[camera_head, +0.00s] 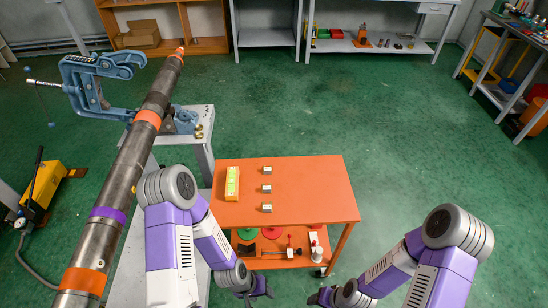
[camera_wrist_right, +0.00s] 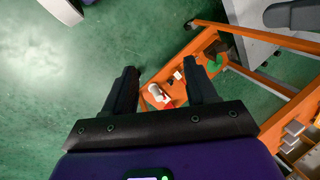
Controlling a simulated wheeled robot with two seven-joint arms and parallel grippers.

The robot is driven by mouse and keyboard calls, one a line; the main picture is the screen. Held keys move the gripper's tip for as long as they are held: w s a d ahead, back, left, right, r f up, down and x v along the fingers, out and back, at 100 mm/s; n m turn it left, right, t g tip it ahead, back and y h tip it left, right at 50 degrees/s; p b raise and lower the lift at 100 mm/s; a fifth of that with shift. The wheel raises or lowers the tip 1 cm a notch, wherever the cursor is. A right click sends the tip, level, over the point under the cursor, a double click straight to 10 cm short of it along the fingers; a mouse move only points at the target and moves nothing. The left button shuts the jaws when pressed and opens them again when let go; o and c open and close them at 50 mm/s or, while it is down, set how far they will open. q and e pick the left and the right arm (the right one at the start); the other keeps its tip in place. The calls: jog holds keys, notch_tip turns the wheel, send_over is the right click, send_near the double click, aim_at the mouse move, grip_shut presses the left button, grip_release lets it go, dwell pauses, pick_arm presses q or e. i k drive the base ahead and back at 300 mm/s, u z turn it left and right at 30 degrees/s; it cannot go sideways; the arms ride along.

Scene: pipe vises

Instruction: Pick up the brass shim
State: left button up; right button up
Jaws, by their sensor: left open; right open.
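Three small pale metallic blocks stand in a column on the orange table: a far one (camera_head: 266,170), a middle one (camera_head: 266,188) and a near one (camera_head: 266,208). I cannot tell by colour which, if any, is the brass shim. My left gripper (camera_head: 262,290) is open and empty, low in front of the table. My right gripper (camera_head: 322,297) is partly cut off at the bottom edge of the head view. In the right wrist view its two dark fingers (camera_wrist_right: 161,80) are spread with nothing between them. Both grippers are apart from the blocks.
A long pipe (camera_head: 125,175) lies slanting through a blue vise (camera_head: 95,85) on the left. Green floor right of the table is clear.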

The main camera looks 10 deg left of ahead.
aim_at(266, 170)
jog(key=u, duration=0.45)
jog(key=k, duration=1.15)
jog(key=z, duration=0.65)
jog(key=i, duration=1.15)
jog(key=u, duration=0.5)
jog(key=i, duration=0.7)
jog(key=u, duration=0.65)
